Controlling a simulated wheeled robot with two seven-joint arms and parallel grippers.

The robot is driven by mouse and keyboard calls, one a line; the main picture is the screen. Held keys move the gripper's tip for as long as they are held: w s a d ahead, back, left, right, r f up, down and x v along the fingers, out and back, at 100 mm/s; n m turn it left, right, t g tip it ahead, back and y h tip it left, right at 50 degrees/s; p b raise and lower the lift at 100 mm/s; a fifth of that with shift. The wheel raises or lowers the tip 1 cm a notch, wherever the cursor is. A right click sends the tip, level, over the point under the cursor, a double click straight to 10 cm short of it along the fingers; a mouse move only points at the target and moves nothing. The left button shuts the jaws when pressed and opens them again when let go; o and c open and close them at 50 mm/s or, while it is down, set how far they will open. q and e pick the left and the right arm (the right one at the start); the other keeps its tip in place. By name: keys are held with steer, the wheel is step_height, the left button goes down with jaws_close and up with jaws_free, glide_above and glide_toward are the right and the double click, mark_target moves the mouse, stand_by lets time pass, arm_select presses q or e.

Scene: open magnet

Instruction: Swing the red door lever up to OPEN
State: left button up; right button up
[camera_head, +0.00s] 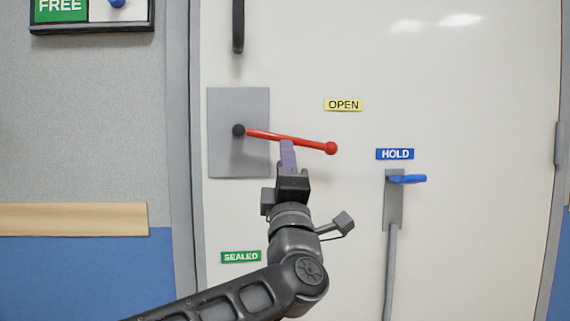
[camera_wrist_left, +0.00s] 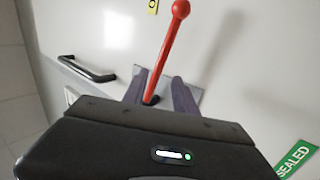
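The red door lever (camera_head: 310,144) runs rightward from a dark pivot on a grey plate (camera_head: 225,105), nearly level, its ball end slightly lower. The yellow OPEN label (camera_head: 343,105) is above its ball end. The green SEALED label (camera_head: 241,257) is below the plate. My left gripper (camera_head: 288,145) reaches up from below, fingertips at the lever's middle. In the left wrist view, the fingers (camera_wrist_left: 158,88) are spread apart, with the red lever (camera_wrist_left: 168,45) showing between them and gaps on both sides. I cannot tell whether a finger touches it. My right gripper is out of view.
A dark door handle (camera_head: 238,25) is above the plate. A blue HOLD lever (camera_head: 407,179) stands out from the door at the right, under its blue label (camera_head: 395,154). A wooden rail (camera_head: 75,219) is on the left wall. The door around OPEN is clear.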

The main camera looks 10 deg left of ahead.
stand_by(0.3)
arm_select(q)
steer(key=v, duration=0.8)
